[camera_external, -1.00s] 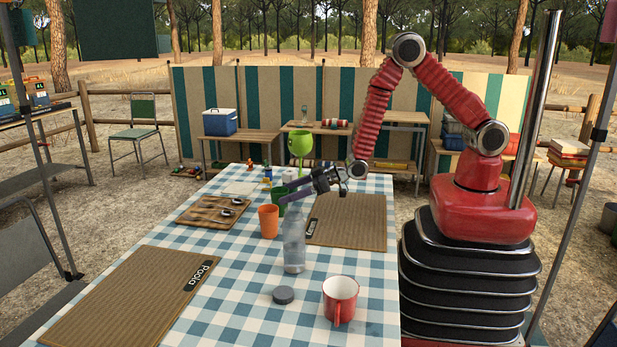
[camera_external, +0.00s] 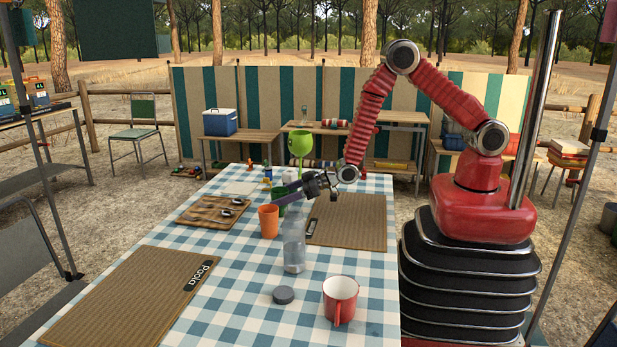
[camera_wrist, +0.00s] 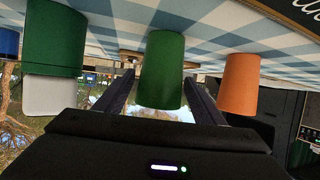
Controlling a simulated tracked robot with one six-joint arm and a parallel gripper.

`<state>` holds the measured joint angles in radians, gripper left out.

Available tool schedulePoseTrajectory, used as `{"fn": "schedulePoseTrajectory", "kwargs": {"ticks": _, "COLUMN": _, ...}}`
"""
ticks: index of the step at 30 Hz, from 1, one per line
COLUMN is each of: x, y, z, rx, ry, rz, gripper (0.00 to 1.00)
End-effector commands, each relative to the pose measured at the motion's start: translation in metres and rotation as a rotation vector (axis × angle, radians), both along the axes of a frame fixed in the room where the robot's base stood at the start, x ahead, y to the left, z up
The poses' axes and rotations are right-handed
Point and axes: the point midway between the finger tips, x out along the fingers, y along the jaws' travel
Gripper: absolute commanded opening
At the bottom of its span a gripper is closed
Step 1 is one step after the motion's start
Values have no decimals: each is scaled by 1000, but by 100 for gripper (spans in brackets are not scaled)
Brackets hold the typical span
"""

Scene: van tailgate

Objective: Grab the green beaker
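The green beaker (camera_wrist: 161,72) shows in the middle of the wrist view, between the two fingers of my gripper (camera_wrist: 160,86). A gap shows between the beaker and each finger, so the gripper is open and not gripping it. In the external view the green beaker (camera_external: 279,193) stands on the checked table, partly hidden by my gripper (camera_external: 281,201). An orange beaker (camera_external: 268,222) stands just in front of it; it also shows at the right of the wrist view (camera_wrist: 239,83).
A clear bottle (camera_external: 294,246) stands close in front of my gripper. A bright green goblet (camera_external: 300,146) stands behind. A wooden board (camera_external: 194,217) lies left, a brown mat (camera_external: 361,222) right. A red mug (camera_external: 340,296) and grey lid (camera_external: 283,295) are nearer the camera.

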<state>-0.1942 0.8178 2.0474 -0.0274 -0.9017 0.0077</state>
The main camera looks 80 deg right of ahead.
Motion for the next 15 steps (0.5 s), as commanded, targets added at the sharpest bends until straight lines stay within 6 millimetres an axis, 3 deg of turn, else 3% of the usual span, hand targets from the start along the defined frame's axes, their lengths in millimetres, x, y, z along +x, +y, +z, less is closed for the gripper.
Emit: {"fn": "schedulePoseTrajectory", "kwargs": {"ticks": 15, "x": 0, "y": 0, "z": 0, "rx": 0, "ry": 0, "rz": 0, "gripper": 27}}
